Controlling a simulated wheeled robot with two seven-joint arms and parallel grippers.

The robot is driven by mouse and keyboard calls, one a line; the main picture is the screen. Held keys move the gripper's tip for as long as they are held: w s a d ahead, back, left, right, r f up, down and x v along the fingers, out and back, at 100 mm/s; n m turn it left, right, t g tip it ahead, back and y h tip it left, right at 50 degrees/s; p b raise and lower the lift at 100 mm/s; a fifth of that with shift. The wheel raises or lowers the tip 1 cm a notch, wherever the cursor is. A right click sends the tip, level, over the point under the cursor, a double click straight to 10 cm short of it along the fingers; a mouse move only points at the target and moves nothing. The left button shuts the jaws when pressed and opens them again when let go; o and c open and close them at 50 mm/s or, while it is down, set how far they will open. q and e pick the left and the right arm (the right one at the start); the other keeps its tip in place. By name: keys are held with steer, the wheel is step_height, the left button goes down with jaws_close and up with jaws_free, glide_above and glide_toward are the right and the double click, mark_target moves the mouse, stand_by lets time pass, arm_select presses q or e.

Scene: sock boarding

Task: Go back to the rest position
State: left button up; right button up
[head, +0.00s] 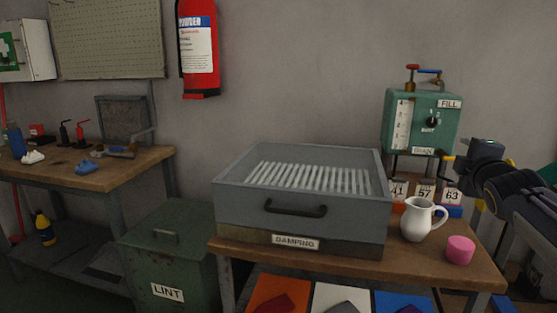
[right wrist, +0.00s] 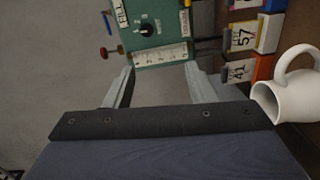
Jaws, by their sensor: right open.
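My right gripper (head: 462,168) is at the right of the head view, raised above the wooden table's right part, in front of the green fill box (head: 422,122). In the right wrist view my right gripper (right wrist: 160,78) has its two pale fingers apart with nothing between them. The green box (right wrist: 150,35) shows beyond the fingertips there. My left gripper is not in the head view.
A grey damping drawer unit (head: 300,210) fills the table's middle. A white jug (head: 417,222), a pink cylinder (head: 460,249) and numbered cards (head: 425,193) stand below my right gripper. A green lint bin (head: 168,250) and workbench (head: 115,170) are left.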

steer(key=s+a+f+m+g+y, duration=0.2)
steer(key=s+f+m+g+y, duration=0.15)
steer(key=s+f+m, duration=0.65)
steer(key=s+a+f+m+g+y, duration=0.2)
steer(key=s+a+f+m+g, duration=0.15)
steer(key=s+a+f, duration=0.75)
steer(key=s+a+f+m+g+y, duration=0.3)
steer(key=s+a+f, duration=0.45)
steer(key=s, duration=0.75)
step_height(320, 180, up, 27)
steer(key=g+p, duration=0.1)
steer(key=p, duration=2.6)
steer(key=shift+s+f+n+p, duration=0.2)
steer(key=shift+s+n+p, duration=0.1)
steer(key=shift+s+n, duration=0.1)
steer(key=shift+h, duration=0.25)
